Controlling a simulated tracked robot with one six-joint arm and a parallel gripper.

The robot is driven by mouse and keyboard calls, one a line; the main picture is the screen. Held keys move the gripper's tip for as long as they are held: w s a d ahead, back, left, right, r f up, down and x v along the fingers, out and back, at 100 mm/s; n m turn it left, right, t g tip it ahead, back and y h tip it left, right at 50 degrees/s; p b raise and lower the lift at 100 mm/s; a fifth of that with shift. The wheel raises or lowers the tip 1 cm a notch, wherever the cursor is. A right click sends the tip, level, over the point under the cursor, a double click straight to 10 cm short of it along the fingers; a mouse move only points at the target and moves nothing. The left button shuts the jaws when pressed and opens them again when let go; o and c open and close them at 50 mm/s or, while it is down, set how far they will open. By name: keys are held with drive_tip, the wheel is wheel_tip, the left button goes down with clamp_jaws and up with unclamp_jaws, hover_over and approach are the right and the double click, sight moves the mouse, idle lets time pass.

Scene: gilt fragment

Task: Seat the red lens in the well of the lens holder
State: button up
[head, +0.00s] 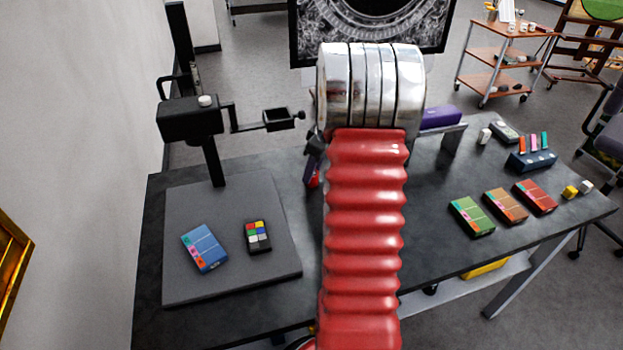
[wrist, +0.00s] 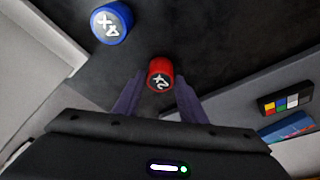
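The red lens (wrist: 159,73), a short cylinder marked X2, lies on the dark table top in the wrist view. My gripper (wrist: 160,80) is open, with one finger on each side of the red lens near the fingertips. Narrow gaps seem to show between the fingers and the lens. The lens holder (head: 279,119) is a black frame on a side arm of the stand at the left in the head view. Its well is hard to make out. My red arm hides most of my gripper in the head view.
A blue lens (wrist: 111,24) marked X4 lies close to the red one. Several coloured boxes, including a green one (head: 472,216), lie on the table's right.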

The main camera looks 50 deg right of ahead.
drive_tip(key=c, duration=0.7)
drive_tip(key=shift+o, duration=0.2)
drive_tip(key=shift+r, duration=0.1)
wheel_tip(320, 180, up, 18)
idle(0.6)
